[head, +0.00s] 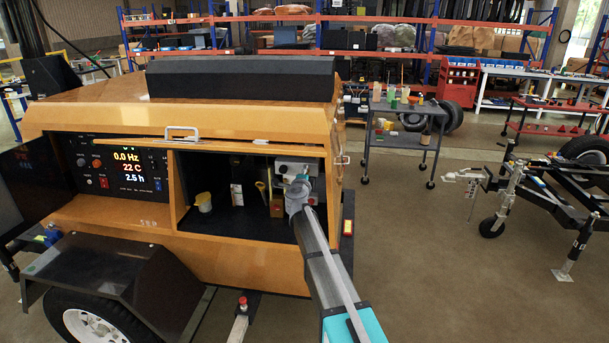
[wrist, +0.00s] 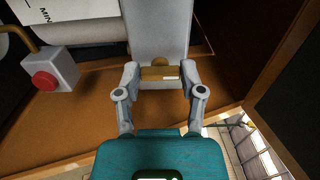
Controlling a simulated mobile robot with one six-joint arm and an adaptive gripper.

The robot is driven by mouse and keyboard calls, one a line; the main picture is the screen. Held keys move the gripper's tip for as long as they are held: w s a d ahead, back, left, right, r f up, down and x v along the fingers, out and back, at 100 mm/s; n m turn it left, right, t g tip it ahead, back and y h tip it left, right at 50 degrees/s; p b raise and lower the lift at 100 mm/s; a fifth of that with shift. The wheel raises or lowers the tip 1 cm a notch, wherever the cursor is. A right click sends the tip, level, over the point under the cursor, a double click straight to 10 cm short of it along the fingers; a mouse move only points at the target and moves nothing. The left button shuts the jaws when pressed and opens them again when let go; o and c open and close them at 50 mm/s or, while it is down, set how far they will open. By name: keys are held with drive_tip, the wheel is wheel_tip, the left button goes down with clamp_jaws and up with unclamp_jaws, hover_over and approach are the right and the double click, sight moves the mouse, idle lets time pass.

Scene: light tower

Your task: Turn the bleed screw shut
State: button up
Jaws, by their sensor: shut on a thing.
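My gripper (wrist: 160,77) is inside the open bay of the orange light-tower housing. In the wrist view its two grey fingers are shut on a small brass-coloured piece with a pale label, which appears to be the bleed screw (wrist: 158,62). The fingertips lie at its left and right sides. A grey block (wrist: 157,22) stands directly behind the piece. The screw's turn position cannot be read. In the head view my arm reaches into the right part of the bay and hides the screw and fingertips.
The control panel (head: 121,166) is lit. A grey cart (head: 402,135) stands behind right.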

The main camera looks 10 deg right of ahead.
drive_tip(key=o, duration=1.1)
drive_tip(key=shift+o, duration=0.2)
drive_tip(key=v, duration=1.2)
drive_tip(key=shift+a+r, duration=0.1)
